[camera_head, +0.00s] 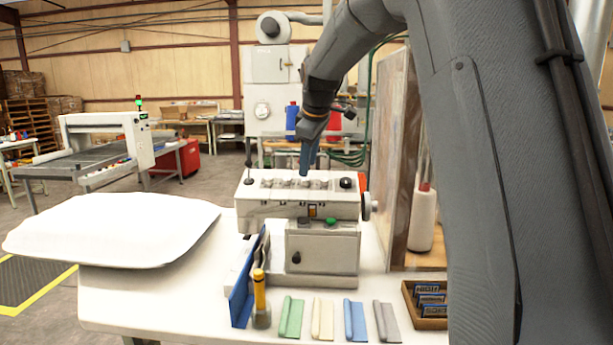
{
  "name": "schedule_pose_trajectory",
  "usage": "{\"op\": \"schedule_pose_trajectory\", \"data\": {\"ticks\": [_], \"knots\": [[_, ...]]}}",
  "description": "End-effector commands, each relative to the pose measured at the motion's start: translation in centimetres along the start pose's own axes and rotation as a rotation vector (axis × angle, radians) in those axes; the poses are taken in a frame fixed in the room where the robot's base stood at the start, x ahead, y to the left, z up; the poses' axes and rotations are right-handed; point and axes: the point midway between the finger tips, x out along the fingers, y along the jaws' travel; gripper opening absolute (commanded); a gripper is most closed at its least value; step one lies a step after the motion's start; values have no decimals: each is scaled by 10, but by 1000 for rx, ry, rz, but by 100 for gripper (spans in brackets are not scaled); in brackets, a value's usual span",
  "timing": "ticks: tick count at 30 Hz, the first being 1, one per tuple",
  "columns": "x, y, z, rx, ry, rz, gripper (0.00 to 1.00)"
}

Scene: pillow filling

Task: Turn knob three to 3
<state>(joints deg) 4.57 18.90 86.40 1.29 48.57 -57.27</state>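The control box (290,207) is a pale housing on a grey base on the white table. A row of small knobs (295,184) runs along its top. They are too small for me to read their numbers or settings, and I cannot tell which is knob three. My gripper (304,174) points down at the top of the box, right of the middle of the knob row, and partly hides it. I cannot tell whether its fingers touch a knob or whether they are open or shut.
A white pillow (112,229) lies left of the box. In front are a blue upright plate (243,290), a yellow-handled tool (260,290) and several coloured strips (323,319). A wooden tray (421,323) stands front right. A black lever (248,160) rises at the box's left end.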

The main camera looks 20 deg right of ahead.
Motion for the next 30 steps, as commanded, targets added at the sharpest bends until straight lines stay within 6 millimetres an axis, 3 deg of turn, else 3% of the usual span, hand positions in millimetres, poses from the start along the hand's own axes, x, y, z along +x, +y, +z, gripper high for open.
{"op": "schedule_pose_trajectory", "data": {"ticks": [7, 20, 23, 26, 30], "knots": [[-24, 0, 0, 0, 0, 1, 37], [-21, -8, 4, 19, -5, -8, 37], [-5, -33, 16, 85, -20, -30, 37], [19, -77, 39, 199, -49, -64, 37], [53, -155, 82, 391, -103, -109, 37]]}}
